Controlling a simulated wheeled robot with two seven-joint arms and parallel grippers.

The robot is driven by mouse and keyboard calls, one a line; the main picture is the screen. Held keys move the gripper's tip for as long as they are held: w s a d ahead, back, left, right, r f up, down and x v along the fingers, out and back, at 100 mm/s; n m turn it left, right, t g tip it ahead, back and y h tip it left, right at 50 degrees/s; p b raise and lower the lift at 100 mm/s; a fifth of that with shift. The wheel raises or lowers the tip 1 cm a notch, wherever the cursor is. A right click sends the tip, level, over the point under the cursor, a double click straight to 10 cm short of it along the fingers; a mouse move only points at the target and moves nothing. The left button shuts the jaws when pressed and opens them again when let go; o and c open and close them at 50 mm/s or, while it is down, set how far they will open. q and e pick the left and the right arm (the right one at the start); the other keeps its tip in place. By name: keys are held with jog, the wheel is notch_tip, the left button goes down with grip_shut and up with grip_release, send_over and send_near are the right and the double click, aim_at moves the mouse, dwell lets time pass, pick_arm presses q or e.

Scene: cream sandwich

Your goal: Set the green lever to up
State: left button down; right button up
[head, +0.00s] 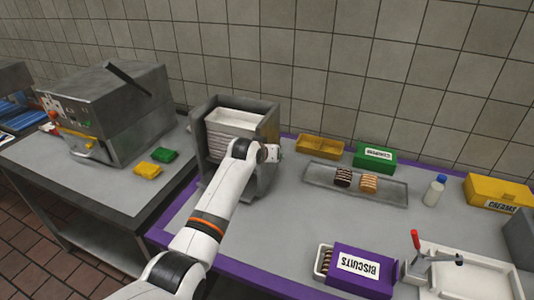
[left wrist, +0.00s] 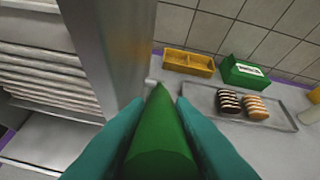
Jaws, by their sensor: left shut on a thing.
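The green lever (left wrist: 160,140) shows in the left wrist view as a green tapered handle between my teal fingers. My left gripper (left wrist: 162,120) is shut on it, one finger on each side. In the head view my left gripper (head: 272,153) is at the right side of the grey metal dispenser (head: 262,185), which holds a stack of white trays (head: 230,118). The lever is hidden there behind my gripper and wrist. I cannot tell whether the lever is up or down. My right gripper is not in view.
Behind and right of the gripper are a yellow box (head: 320,147), a green box (head: 374,158) and a metal tray (head: 398,194) with two biscuit stacks. A purple biscuit box (head: 360,272) stands in front. The counter between them is clear.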

pick_arm(q)
jog(key=c, duration=1.3)
grip_release()
jog(key=shift+o, duration=0.2)
